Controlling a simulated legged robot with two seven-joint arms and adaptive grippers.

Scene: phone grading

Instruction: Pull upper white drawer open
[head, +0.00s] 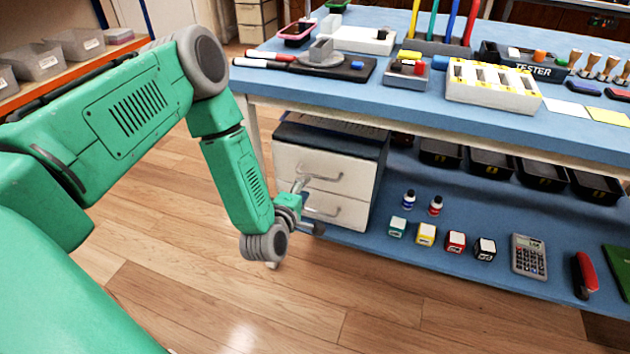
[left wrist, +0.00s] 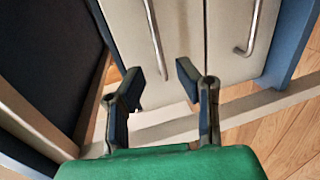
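The upper white drawer (head: 345,172) is in a small cabinet under the workbench and looks shut. Its metal bar handle (head: 322,177) runs across its front. In the left wrist view the scene is turned, and the upper handle (left wrist: 154,38) stands at the left of the two handles. My left gripper (head: 300,185) is at the left end of this handle. In the left wrist view the gripper (left wrist: 160,79) is open, with the handle's near end between the fingertips in the picture; contact cannot be told. My right gripper is not in view.
The lower white drawer (head: 350,212) with its handle (head: 325,209) is just below. The blue lower shelf (head: 380,242) holds small bottles, coloured cubes, a calculator (head: 528,256) and black trays. The blue benchtop (head: 440,105) overhangs the cabinet. The wooden floor in front is clear.

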